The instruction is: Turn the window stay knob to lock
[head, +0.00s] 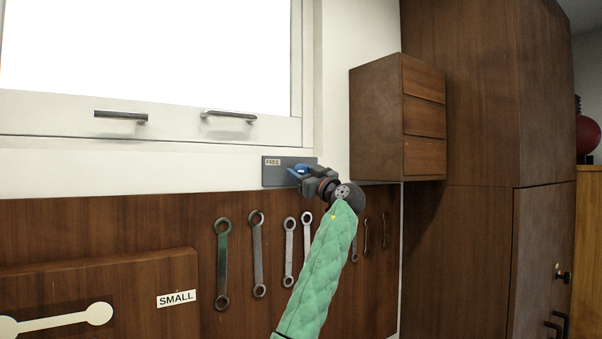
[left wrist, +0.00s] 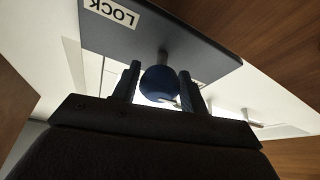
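The grey stay plate (head: 282,181) is fixed on the white sill under the window, with a FREE label (head: 273,162) at its left end. The blue stay knob (head: 302,168) stands out from the plate, partly hidden by my left gripper (head: 299,172). In the left wrist view, the blue knob (left wrist: 159,83) sits between the two fingers of my left gripper (left wrist: 159,80), which appear to touch its sides. The plate (left wrist: 170,45) shows there with a LOCK label (left wrist: 112,12) upside down. I cannot see which label the knob points at. My right gripper is not in view.
The window frame has two metal handles (head: 121,115) (head: 229,116) above the plate. Several wrenches (head: 222,262) hang on the wooden board below. A small drawer cabinet (head: 380,120) juts out to the right, beside a tall wooden cupboard (head: 460,240).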

